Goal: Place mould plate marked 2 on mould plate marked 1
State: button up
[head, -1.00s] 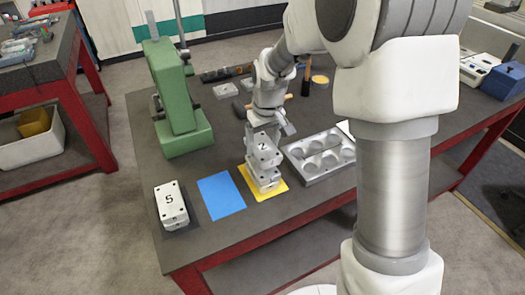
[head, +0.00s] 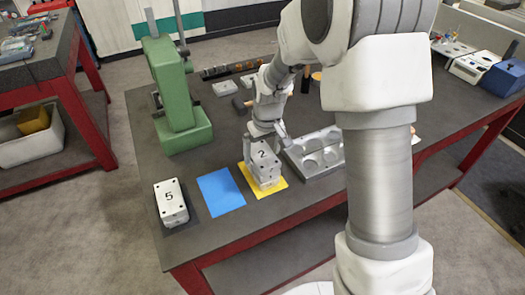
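The mould plate marked 2 (head: 263,156) is a pale metal block with a black 2 and dark holes. It is at the top of a small stack on the yellow mat (head: 246,182), with no clear gap under it. The block beneath it (head: 266,181) shows only as a thin lower part, and no number can be read on it, so I cannot confirm that it is plate 1. My gripper (head: 266,139) is at the plate's far upper side and appears shut on it. Its fingertips are mostly hidden.
A block marked 5 (head: 170,202) lies on a dark mat at the front left. A bare blue mat (head: 221,191) lies between. A green press (head: 177,100) stands behind. A metal tray with round pockets (head: 318,153) is close on the right.

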aim_at(266, 159)
notch_tip(266, 159, up, 12)
jog(key=s, duration=0.2)
jog(key=s+d+r+m+t, duration=0.1)
jog(key=s+d+r, duration=0.2)
jog(key=s, duration=0.4)
jog(key=s+d+r+m+t, duration=0.1)
jog(key=s+d+r+m, duration=0.1)
jog(key=s, duration=0.6)
jog(key=s+d+r+m+t, duration=0.1)
jog(key=s+d+r+t, duration=0.1)
jog(key=s+d+r, duration=0.2)
jog(key=s+d, duration=0.1)
jog(key=s, duration=0.2)
jog(key=shift+s+r+m+h, duration=0.2)
jog(key=shift+r+m+h, duration=0.1)
jog(key=shift+r+h, duration=0.1)
jog(key=shift+a, duration=0.15)
